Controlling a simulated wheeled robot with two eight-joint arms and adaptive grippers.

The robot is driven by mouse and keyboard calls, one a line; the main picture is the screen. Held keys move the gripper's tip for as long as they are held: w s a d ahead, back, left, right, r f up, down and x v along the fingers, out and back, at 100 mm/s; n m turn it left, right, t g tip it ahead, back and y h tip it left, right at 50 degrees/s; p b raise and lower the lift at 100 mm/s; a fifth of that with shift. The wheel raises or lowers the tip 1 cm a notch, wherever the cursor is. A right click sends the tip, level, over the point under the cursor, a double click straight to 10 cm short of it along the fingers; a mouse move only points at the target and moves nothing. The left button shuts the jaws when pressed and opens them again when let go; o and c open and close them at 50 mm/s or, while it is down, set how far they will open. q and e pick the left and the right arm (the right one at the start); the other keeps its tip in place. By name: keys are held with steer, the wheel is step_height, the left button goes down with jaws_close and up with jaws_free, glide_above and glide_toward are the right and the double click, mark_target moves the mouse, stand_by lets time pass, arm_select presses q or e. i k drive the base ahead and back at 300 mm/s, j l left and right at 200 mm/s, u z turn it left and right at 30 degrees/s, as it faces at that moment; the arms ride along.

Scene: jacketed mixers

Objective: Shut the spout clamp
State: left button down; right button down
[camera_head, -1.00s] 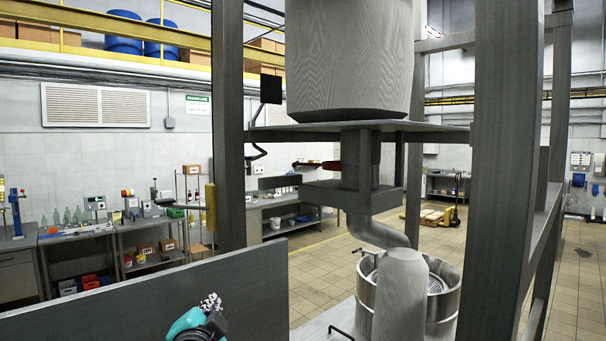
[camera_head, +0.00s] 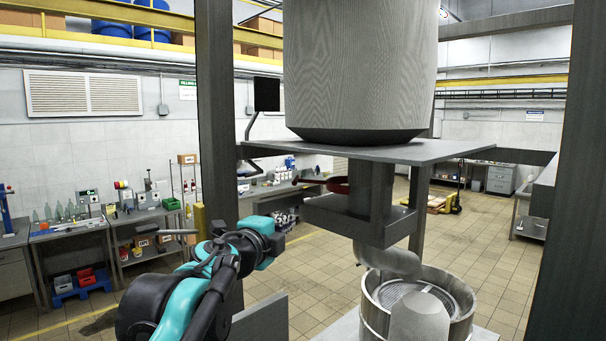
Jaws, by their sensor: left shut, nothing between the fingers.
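A dark red curved handle (camera_head: 338,185), which looks like part of the spout clamp, sticks out to the left of a post under the vessel's plate. Below it is a grey box-shaped block (camera_head: 352,222). From this block a grey bent spout (camera_head: 388,260) leads down toward a round metal tub (camera_head: 458,318). My left arm comes in from the lower left. My right gripper is out of view.
A large grey vessel (camera_head: 360,70) sits on a plate (camera_head: 440,152) held by thick frame posts (camera_head: 216,120). A black panel on an arm (camera_head: 267,94) is fixed left of the vessel. A low grey panel (camera_head: 262,322) stands at lower middle. Benches line the back wall.

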mark_target(312, 181)
steer(key=i+j, duration=0.1)
steer(key=i, duration=0.85)
